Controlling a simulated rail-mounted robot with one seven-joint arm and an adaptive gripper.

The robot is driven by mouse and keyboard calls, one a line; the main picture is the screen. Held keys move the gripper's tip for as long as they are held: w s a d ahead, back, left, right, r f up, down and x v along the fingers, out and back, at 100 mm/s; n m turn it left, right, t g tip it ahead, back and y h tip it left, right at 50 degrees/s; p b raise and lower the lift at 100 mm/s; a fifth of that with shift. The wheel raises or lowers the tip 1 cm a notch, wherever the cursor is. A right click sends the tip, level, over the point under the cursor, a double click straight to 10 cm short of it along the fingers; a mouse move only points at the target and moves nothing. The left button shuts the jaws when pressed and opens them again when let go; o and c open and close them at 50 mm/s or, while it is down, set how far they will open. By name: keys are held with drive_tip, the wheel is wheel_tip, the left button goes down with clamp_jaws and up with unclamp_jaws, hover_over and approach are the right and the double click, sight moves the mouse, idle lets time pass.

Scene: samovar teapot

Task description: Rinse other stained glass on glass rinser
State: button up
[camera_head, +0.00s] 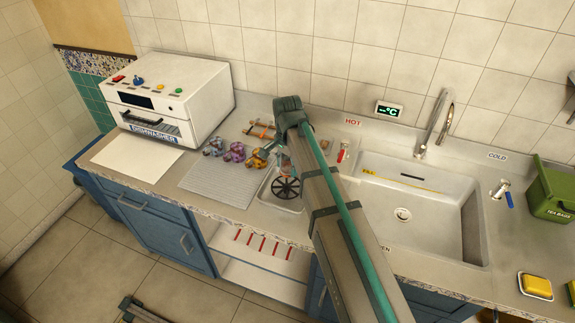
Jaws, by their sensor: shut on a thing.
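The glass rinser (286,189) is a dark spoked disc set in a small basin in the counter, left of the big sink. My arm reaches over the counter from the front right. My gripper (275,153) points down just behind and above the rinser and is shut on a glass (284,163). The glass is small and see-through and is partly hidden by my arm. I cannot make out its stain or whether it touches the rinser.
Blue (213,146), purple (235,153) and orange (257,159) ornate items stand near a ribbed grey mat (215,186). A white dishwasher (175,97) stands left. The sink (415,205), tap (436,125) and green tea-bag box (552,190) are right.

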sight(286, 185)
drive_tip(key=shift+a+f+b, duration=0.2)
drive_tip(key=shift+f+b, duration=0.25)
drive_tip(key=shift+f, duration=0.25)
drive_tip(key=shift+f+b, duration=1.25)
drive_tip(key=shift+f, duration=1.1)
drive_tip(key=shift+f+b, duration=0.3)
drive_tip(key=shift+f, duration=0.7)
idle(1.3)
drive_tip(key=shift+r+p, duration=0.3)
drive_tip(key=shift+r, duration=0.05)
idle(0.9)
idle(0.6)
drive_tip(key=o, duration=0.6)
drive_tip(key=shift+c, duration=0.2)
drive_tip(key=c, duration=0.5)
drive_tip(key=shift+o, duration=0.2)
drive_tip(key=shift+r+p, duration=1.1)
drive_tip(key=shift+r, duration=0.4)
